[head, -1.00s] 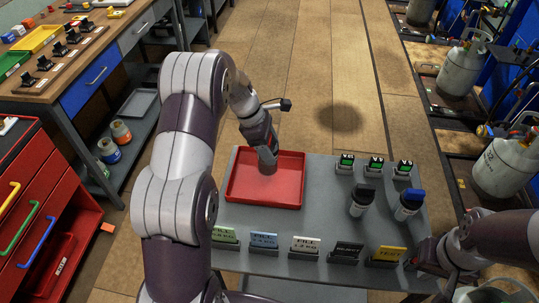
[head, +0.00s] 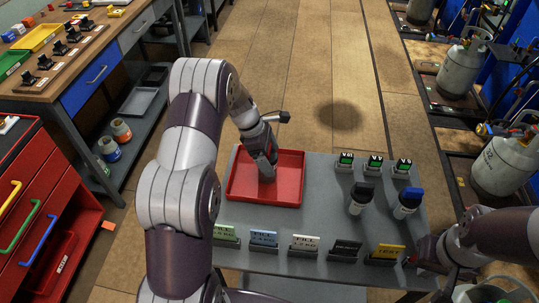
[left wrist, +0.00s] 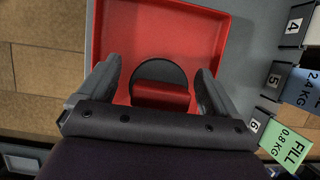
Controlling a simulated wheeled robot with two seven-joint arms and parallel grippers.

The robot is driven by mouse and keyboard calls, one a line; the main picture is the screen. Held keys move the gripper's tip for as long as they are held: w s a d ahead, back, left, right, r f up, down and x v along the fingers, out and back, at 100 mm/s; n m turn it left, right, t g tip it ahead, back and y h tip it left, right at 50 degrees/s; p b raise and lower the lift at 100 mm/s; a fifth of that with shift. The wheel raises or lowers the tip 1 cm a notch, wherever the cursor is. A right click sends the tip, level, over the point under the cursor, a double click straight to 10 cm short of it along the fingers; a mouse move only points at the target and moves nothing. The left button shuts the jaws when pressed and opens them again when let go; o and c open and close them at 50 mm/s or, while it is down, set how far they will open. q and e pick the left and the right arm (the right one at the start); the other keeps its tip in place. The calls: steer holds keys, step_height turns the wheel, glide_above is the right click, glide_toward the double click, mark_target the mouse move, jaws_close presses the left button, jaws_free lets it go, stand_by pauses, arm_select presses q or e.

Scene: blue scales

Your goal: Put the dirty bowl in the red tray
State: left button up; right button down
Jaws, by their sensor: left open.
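The red tray (head: 238,195) lies on the left of the grey table. My left gripper (head: 268,172) is over the tray, pointing down into it. In the left wrist view my left gripper (left wrist: 163,88) is open, with its two fingers apart over the red tray (left wrist: 190,18). Between the fingers shows a dark round shape (left wrist: 158,70) with a red lower part. I cannot tell whether this is the dirty bowl, and no bowl is clear in the head view. My right gripper (head: 425,262) is at the table's right front edge; its jaws are unclear.
Several label cards stand along the table's front edge, among them a yellow one (head: 390,251). A black-topped item (head: 361,197) and a blue-topped item (head: 408,202) stand right of the tray. Small green displays (head: 375,162) stand behind them. The table middle is clear.

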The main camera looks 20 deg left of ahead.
arm_select(q)
steer(key=b+v, duration=0.2)
steer(key=v, duration=0.9)
steer(key=w+d+r+n+t, duration=0.6)
steer(key=d+r+n+t, duration=0.15)
steer(key=n, duration=0.85)
steer(key=s+f+n+g+y, duration=0.1)
steer(key=s+f+n+g, duration=0.1)
steer(key=s+n, duration=0.7)
steer(key=s+d+f+n+g+y, duration=0.1)
steer(key=s+f+n+g+y, duration=0.1)
steer(key=s+n, duration=0.7)
steer(key=s+d+f+n+g+y, duration=0.1)
steer(key=s+f+n+g, duration=0.2)
steer(key=n, duration=1.3)
steer(key=s+f, duration=0.3)
steer(key=s, duration=0.3)
steer(key=shift+n, duration=0.4)
steer(key=shift+w, duration=0.1)
